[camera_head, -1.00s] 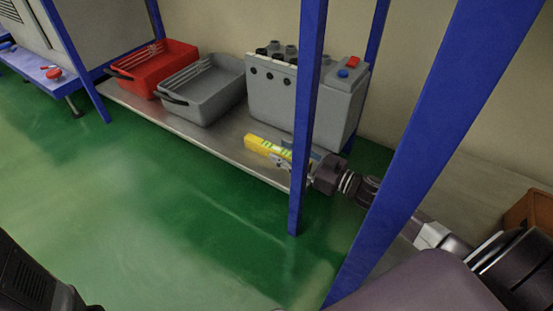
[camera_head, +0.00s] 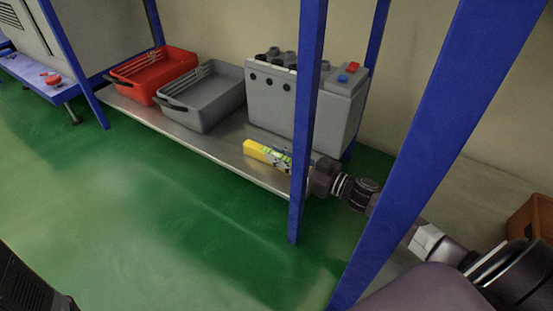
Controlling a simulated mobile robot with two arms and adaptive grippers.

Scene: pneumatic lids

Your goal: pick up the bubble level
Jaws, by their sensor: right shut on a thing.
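The bubble level (camera_head: 257,149) is a yellow bar with green vials, in the head view just in front of the grey machine on the low metal shelf. My right gripper (camera_head: 283,160) reaches in from the right behind the blue post and is shut on the level's right part. The fingers and the post hide the level's right end. I cannot tell whether the level touches the shelf.
The low metal shelf (camera_head: 205,146) also holds a red basket (camera_head: 150,86), a grey basket (camera_head: 205,109) and the grey machine (camera_head: 325,108). A blue post (camera_head: 301,190) stands right in front of my right gripper. The green floor is clear.

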